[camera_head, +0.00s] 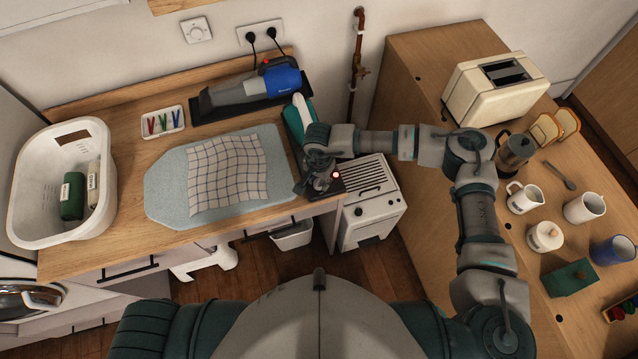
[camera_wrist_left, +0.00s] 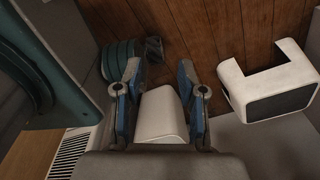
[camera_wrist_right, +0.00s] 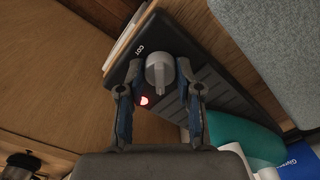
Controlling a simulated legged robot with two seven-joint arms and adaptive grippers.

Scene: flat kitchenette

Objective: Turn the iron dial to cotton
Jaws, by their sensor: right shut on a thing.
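The iron (camera_head: 297,117), white and teal, stands at the right end of the counter on a black base (camera_wrist_right: 215,90). The grey dial (camera_wrist_right: 158,72) is on the end of this base, beside a glowing red light (camera_wrist_right: 144,101) and small lettering that seems to read "COT". My right gripper (camera_wrist_right: 155,80) is shut on the dial, one finger on each side. In the head view my right gripper (camera_head: 322,180) hides the dial, and the red light shows beside it. My left gripper (camera_wrist_left: 160,75) is open and empty, low above the floor, outside the head view.
A checked cloth (camera_head: 228,172) lies on the pale blue ironing pad (camera_head: 165,190). A handheld vacuum (camera_head: 250,87), a tray of pegs (camera_head: 163,122) and a white basket (camera_head: 30,190) are on the counter. A white heater (camera_head: 370,215) stands below my right forearm. The right counter holds a toaster (camera_head: 497,85) and crockery.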

